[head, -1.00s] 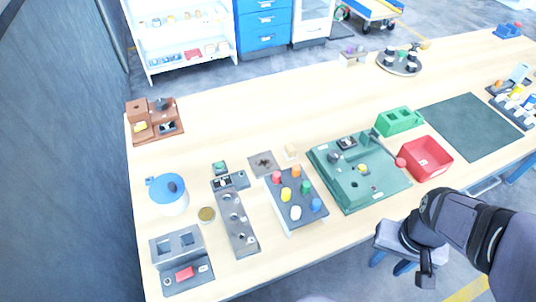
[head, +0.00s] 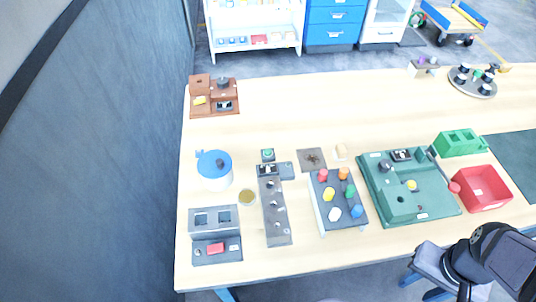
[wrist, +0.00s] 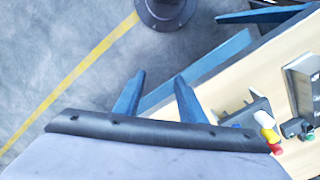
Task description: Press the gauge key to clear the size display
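A long grey strip with round recesses (head: 274,215) stands left of centre on the table in the head view, with a small dark panel (head: 267,170) at its far end. It looks like the gauge; the display is too small to read. Behind it is a small dark box with a green button (head: 268,154), possibly the key. My gripper (head: 419,288) is off the table's front edge at lower right, far from both. In the wrist view its two blue fingers (wrist: 160,82) are apart with nothing between them, over the floor.
The table's back middle is clear.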

